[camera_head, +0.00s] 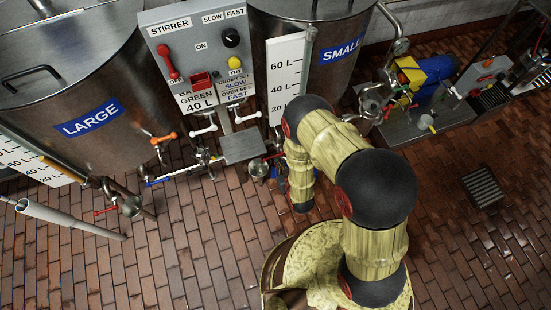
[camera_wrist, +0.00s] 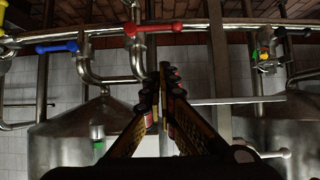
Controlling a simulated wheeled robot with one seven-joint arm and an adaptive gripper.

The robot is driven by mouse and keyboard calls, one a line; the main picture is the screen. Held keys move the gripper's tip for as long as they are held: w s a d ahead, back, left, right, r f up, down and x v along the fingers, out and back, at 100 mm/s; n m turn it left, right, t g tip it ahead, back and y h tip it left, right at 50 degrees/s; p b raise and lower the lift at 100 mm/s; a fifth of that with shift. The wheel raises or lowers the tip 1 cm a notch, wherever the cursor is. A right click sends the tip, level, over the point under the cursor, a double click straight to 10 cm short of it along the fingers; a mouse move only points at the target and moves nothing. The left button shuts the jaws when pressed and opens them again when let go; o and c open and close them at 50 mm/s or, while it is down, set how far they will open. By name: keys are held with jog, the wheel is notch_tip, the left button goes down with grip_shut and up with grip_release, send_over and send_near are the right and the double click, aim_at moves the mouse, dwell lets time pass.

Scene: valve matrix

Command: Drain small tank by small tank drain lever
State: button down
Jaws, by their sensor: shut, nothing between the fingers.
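The small tank (camera_head: 318,75), a steel vessel with a blue SMALL label, stands at the upper middle of the head view. My arm covers its lower part. A red lever (camera_head: 274,155) shows on the pipework just left of my arm; I cannot tell whether it is the small tank drain lever. In the wrist view, my gripper (camera_wrist: 160,75) is shut and empty, with its fingertips in front of the pipes. A red lever (camera_wrist: 153,28) lies above the fingertips, apart from them in the picture. My gripper is hidden in the head view.
The large tank (camera_head: 75,85) stands at left, with an orange lever (camera_head: 163,138). A control panel (camera_head: 198,60) stands between the tanks. A blue lever (camera_wrist: 57,47) shows left in the wrist view. A blue and yellow pump (camera_head: 425,75) stands at right.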

jog(key=b, duration=0.3)
send_over(273, 156)
jog(key=s, duration=0.2)
notch_tip(273, 156, down, 6)
jog(key=r, duration=0.1)
notch_tip(273, 156, down, 4)
jog(key=shift+w+a+r+b, duration=0.1)
jog(key=shift+w+a+b, duration=0.05)
jog(key=shift+b, duration=0.45)
jog(key=shift+a+f, duration=0.1)
jog(key=shift+f, duration=0.1)
jog(key=shift+f+b, duration=0.15)
jog(key=shift+b, duration=0.15)
